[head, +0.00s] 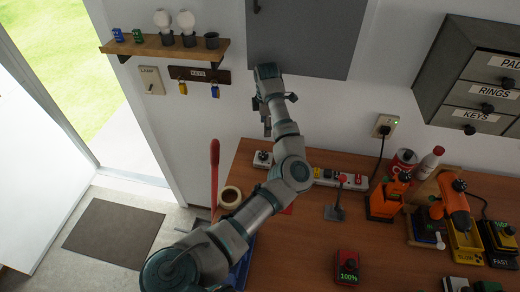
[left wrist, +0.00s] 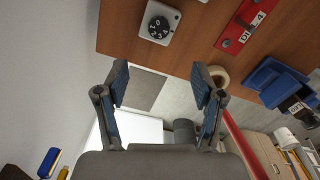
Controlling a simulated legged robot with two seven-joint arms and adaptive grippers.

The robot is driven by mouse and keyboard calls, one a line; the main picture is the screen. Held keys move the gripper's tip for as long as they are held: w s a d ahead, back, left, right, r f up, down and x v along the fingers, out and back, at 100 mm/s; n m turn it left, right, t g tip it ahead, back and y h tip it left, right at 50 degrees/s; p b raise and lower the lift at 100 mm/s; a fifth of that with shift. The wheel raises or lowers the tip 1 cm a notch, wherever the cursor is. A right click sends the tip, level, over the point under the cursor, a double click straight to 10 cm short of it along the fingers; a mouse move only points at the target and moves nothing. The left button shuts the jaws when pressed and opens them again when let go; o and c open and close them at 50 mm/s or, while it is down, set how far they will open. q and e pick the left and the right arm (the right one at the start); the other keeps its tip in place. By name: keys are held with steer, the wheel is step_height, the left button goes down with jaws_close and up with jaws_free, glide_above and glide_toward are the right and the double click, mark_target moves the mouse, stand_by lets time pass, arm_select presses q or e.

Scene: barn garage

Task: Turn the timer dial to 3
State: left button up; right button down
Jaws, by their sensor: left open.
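The timer is a small white box with a round black dial and white numerals. In the head view the timer (head: 262,159) sits at the back left of the wooden table, near the wall. In the left wrist view the timer dial (left wrist: 158,25) is near the top, beyond my fingertips; its numerals are too small to read its setting surely. My left gripper (head: 267,128) is above and behind the timer, near the wall, partly hidden by my arm. In the left wrist view my left gripper (left wrist: 162,78) has its fingers apart, with nothing between them. My right gripper is not in view.
A tape roll (head: 230,196) and a red-handled tool (head: 214,165) are left of the timer. A power strip (head: 340,180) lies to its right. A grey cabinet (head: 330,40) and a key rack (head: 200,75) hang on the wall. A red plate (left wrist: 241,24) lies near the timer.

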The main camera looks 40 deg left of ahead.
arm_select(q)
glide_above(264, 154)
step_height(264, 154, down, 6)
step_height(264, 154, down, 10)
steer(key=shift+s+a+r+p, duration=0.1)
steer(key=shift+a+p, duration=0.05)
steer(key=shift+p, duration=0.7)
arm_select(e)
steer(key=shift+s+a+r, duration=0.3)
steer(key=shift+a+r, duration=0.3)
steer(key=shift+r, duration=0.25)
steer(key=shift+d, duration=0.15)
arm_select(q)
steer(key=shift+d, duration=0.2)
steer(key=shift+c, duration=0.9)
steer(key=c, duration=1)
steer(key=shift+o, duration=0.2)
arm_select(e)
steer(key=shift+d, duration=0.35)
